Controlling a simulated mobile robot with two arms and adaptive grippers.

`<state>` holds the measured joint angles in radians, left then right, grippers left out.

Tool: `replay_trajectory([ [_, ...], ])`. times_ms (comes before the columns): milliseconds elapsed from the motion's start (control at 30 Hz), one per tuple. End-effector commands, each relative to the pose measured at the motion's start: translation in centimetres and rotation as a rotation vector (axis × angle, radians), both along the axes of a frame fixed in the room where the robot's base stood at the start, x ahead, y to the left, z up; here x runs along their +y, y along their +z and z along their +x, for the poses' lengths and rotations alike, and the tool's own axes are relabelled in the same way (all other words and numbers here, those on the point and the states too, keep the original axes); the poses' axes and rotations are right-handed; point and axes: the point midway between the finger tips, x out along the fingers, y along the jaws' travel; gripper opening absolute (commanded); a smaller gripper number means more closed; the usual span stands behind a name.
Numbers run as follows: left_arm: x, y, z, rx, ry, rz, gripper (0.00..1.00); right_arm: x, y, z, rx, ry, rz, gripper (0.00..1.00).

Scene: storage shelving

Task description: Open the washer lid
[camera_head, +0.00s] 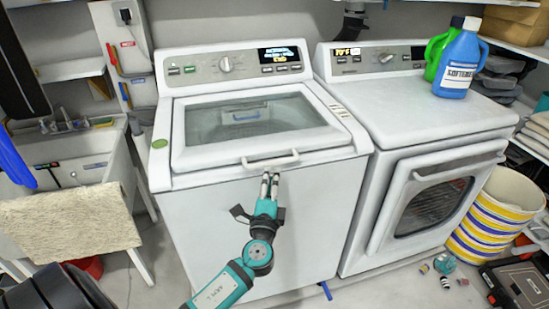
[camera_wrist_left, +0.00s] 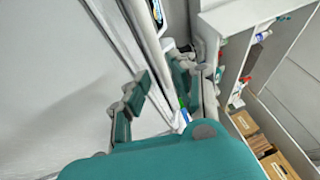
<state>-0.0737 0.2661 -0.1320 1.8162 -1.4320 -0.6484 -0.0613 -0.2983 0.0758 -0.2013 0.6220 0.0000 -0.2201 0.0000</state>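The washer (camera_head: 260,225) stands in the middle of the head view. Its lid (camera_head: 180,135), a white frame around a glass panel, is down and shut. The white lid handle (camera_head: 258,164) is at the lid's front edge. My left gripper (camera_head: 270,180) is at the handle from below and in front, its fingertips just under or against the bar; contact is unclear. In the left wrist view, the left gripper (camera_wrist_left: 160,85) has its two fingers spread apart, with a pale edge running between them. My right gripper is not in view.
A dryer (camera_head: 355,215) stands to the right, with blue (camera_head: 460,65) and green (camera_head: 434,60) bottles on top. A sink (camera_head: 75,150) with a draped towel (camera_head: 70,222) is at left. A striped basket (camera_head: 490,215) and black toolbox (camera_head: 520,288) are on the right floor.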

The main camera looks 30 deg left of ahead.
Motion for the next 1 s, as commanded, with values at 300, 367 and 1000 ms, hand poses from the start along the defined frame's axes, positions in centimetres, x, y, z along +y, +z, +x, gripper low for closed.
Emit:
replay_trajectory([
  [300, 2.4, 1.1, 4.8, 0.000, 0.000, 0.000, 0.24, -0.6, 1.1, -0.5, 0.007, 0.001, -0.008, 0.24],
  [367, 2.7, 1.1, 5.3, 0.000, 0.000, 0.000, 0.24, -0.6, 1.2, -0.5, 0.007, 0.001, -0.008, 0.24],
  [1000, 2.9, 1.1, 5.8, 0.000, 0.000, -0.001, 0.00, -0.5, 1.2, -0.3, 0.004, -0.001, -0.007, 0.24],
])
